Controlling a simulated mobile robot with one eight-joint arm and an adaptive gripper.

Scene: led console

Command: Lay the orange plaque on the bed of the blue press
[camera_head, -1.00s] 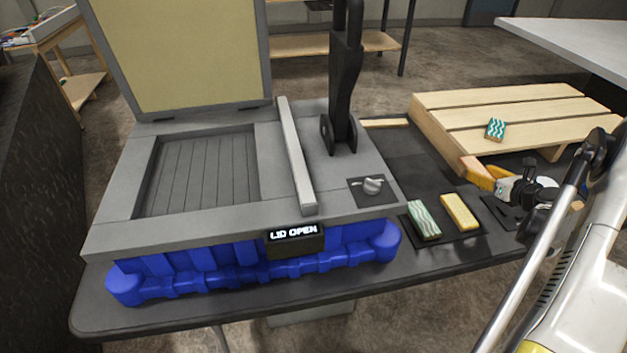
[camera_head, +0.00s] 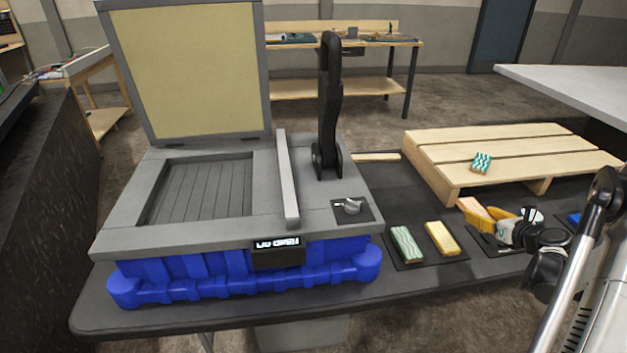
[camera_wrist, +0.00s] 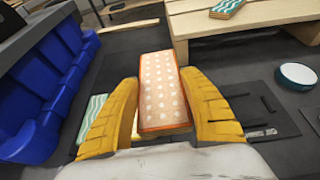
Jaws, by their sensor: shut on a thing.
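The orange plaque (camera_wrist: 162,90), with white dots on its face, is between the two yellow fingers of my gripper (camera_wrist: 160,115) in the wrist view. My gripper (camera_head: 490,218) is shut on it, to the right of the press in the head view. There, only part of the plaque (camera_head: 471,208) shows beside the fingers. I cannot tell its height above the table. The blue press (camera_head: 225,265) stands at left with its lid (camera_head: 190,70) raised. Its grooved, recessed bed (camera_head: 200,192) is empty. The press also shows at the wrist view's left edge (camera_wrist: 45,85).
A green patterned plaque (camera_head: 406,245) and a yellow one (camera_head: 442,238) lie on a dark pad near the table's front. A wooden pallet (camera_head: 510,150) bears a teal-striped block (camera_head: 481,162). A black upright lever (camera_head: 329,110) and a grey bar (camera_head: 287,180) stand right of the bed.

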